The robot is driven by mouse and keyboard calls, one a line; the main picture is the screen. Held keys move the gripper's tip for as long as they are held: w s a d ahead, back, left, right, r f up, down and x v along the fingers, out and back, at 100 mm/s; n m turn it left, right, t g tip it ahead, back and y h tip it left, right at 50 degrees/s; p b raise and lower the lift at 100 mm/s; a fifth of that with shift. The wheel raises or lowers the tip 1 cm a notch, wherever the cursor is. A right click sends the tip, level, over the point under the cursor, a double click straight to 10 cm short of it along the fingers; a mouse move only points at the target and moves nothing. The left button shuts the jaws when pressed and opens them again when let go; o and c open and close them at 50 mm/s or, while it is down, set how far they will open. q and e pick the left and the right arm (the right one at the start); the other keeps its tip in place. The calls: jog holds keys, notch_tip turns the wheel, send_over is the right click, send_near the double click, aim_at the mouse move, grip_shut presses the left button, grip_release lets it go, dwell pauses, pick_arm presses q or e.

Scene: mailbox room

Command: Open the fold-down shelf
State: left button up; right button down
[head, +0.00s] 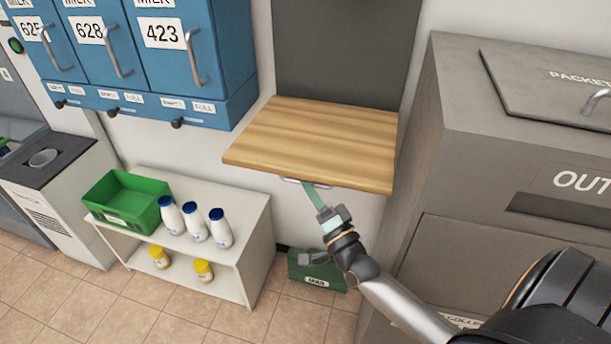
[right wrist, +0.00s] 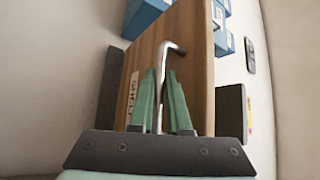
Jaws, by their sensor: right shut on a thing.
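The fold-down shelf (head: 310,145) is a light wooden board below a dark grey wall panel. It sticks out from the wall and looks about level. A metal handle (head: 292,181) is at its front edge. My right gripper (head: 311,187) reaches up to this handle from below. In the right wrist view, the metal handle (right wrist: 162,85) runs between the green fingers of my right gripper (right wrist: 162,100), which are shut on it. The wooden shelf (right wrist: 195,65) fills the middle behind them, with a small white label. My left gripper is in neither view.
Blue milk lockers (head: 140,50) hang to the left. Below stands a white rack (head: 250,215) with a green crate (head: 120,203), bottles and yellow-lidded jars. A large grey parcel box (head: 510,150) stands close on the right. A green box (head: 318,272) is on the floor underneath.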

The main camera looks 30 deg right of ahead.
aim_at(306, 161)
notch_tip(306, 161, up, 3)
jog(key=shift+f+m+p, duration=0.1)
jog(key=shift+m+p, duration=0.2)
jog(key=shift+p, duration=0.9)
jog(key=shift+r+h+p, duration=0.4)
jog(key=shift+r+p, duration=0.05)
jog(key=shift+p, duration=0.2)
jog(key=shift+r+m+g+p, duration=0.3)
jog(key=shift+r+m+p, duration=0.1)
jog(key=shift+p, duration=0.2)
notch_tip(306, 161, up, 3)
jog(key=m+p, duration=0.1)
jog(key=p, duration=0.3)
jog(key=shift+d+f+g+p, duration=0.1)
jog(key=shift+f+g+p, duration=0.1)
jog(key=shift+g+p, duration=0.2)
jog(key=shift+w+r+h+p, duration=0.1)
jog(key=shift+r+h+p, duration=0.25)
jog(key=shift+p, duration=0.4)
jog(key=shift+m, duration=0.3)
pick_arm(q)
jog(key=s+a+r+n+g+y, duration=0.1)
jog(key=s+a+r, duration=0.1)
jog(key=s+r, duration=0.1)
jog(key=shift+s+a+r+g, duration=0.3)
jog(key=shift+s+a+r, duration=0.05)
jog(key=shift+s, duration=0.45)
